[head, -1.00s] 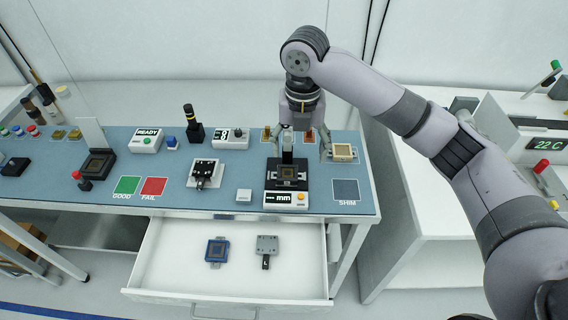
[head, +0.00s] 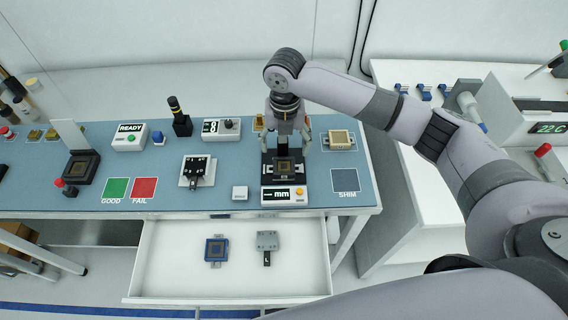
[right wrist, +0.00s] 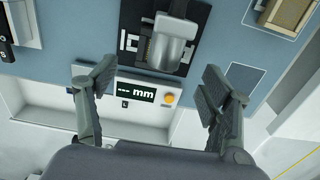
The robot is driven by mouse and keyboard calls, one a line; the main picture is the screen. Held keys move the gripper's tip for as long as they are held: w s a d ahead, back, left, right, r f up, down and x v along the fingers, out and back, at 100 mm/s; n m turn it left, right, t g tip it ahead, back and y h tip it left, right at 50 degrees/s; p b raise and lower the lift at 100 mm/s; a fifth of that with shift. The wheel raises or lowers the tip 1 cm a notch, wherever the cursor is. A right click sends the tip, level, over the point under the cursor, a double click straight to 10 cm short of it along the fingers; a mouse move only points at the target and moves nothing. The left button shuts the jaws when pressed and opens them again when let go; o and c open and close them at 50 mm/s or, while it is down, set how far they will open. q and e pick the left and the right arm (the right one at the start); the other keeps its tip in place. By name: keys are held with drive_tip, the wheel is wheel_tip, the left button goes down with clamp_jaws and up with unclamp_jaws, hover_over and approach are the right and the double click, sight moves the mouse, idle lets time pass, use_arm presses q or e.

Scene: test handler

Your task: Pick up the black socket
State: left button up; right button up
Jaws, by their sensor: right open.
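Two black sockets with tan centres show in the head view. One socket (head: 283,171) lies on the black bed of the mm gauge; in the right wrist view the gauge's grey cylinder hides most of it. The other socket (head: 82,168) sits at the left of the bench with a pale panel upright behind it. I cannot tell which is meant. My right gripper (head: 287,136) is open and empty above the back of the gauge, fingers spread to either side. In the right wrist view the fingers (right wrist: 153,88) stand apart with nothing between them. My left gripper is out of view.
The gauge display (head: 290,196) is at the bench's front edge, with the SHIM pad (head: 345,181) and a tan tray (head: 339,140) right of it. An open drawer (head: 180,270) below holds a blue socket (head: 215,250) and a grey part (head: 267,243). A black fixture (head: 197,170) stands left.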

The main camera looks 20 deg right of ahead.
sight(284, 166)
wheel_tip(284, 166, down, 2)
drive_tip(key=shift+f, duration=0.2)
drive_tip(key=shift+s+f+p, duration=0.1)
drive_tip(key=shift+f+p, duration=0.2)
drive_tip(key=shift+p, duration=0.15)
wheel_tip(284, 166, down, 4)
drive_tip(key=shift+s+a+r+p, duration=0.1)
drive_tip(key=shift+a+r+p, duration=0.05)
drive_tip(key=shift+p, duration=0.6)
drive_tip(key=shift+f, duration=0.45)
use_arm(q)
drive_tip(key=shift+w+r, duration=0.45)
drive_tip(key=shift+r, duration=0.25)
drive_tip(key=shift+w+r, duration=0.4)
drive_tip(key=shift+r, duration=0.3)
use_arm(e)
drive_tip(key=c, duration=1.4)
drive_tip(key=shift+r, duration=0.1)
drive_tip(key=shift+c, duration=0.2)
